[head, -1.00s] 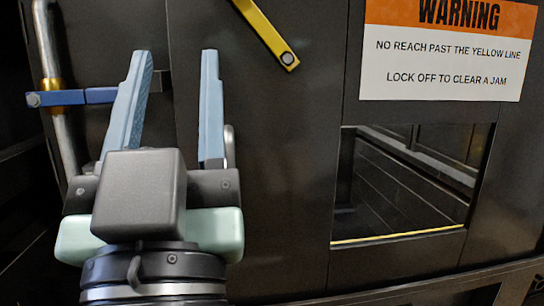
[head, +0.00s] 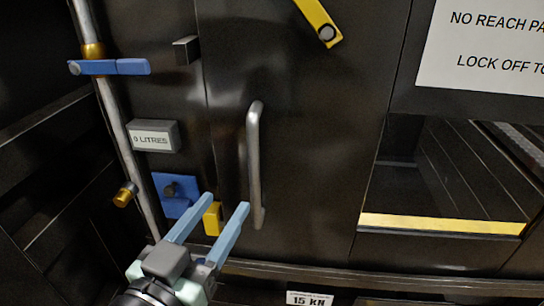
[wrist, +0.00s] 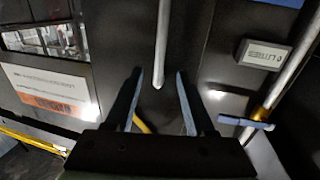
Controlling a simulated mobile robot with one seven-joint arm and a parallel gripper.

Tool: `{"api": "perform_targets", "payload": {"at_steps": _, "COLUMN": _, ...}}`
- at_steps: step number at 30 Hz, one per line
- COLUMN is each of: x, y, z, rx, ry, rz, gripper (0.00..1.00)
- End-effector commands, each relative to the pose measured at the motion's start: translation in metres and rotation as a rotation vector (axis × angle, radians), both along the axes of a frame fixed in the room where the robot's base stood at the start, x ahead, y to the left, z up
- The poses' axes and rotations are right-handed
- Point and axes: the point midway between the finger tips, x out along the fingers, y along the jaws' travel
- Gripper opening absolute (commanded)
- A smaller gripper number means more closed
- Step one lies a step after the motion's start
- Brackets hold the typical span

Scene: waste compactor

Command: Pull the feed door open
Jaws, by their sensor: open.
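The feed door appears to be the dark panel (head: 310,150) with an upright grey bar handle (head: 254,165); it looks flush with its surroundings. My gripper (head: 228,200) is open and empty. In the head view its fingertips are just left of the handle's lower part. In the wrist view, the handle (wrist: 162,40) comes down from the top and its end shows between the open fingers (wrist: 159,75). I cannot tell how far the fingers are from the handle in depth, and no grip on it shows.
A yellow latch bar (head: 318,20) is above the handle. A blue lever (head: 110,67), a pipe (head: 115,125), a "0 LITRES" box (head: 152,137) and a blue plate (head: 174,190) are at left. Right is an opening with a yellow edge (head: 440,224) under a warning sign (head: 480,50).

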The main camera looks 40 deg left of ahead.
Motion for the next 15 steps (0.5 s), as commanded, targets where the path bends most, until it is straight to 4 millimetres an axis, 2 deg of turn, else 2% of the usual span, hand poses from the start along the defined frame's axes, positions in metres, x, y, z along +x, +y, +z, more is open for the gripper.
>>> {"api": "perform_targets", "payload": {"at_steps": 11, "x": 0.021, "y": 0.007, "z": -0.005, "rx": 0.005, "ry": -0.006, "rz": 0.001, "gripper": 0.55}}
{"api": "perform_targets", "payload": {"at_steps": 15, "x": 0.050, "y": 0.017, "z": 0.002, "rx": -0.002, "ry": -0.001, "rz": -0.002, "gripper": 0.55}}
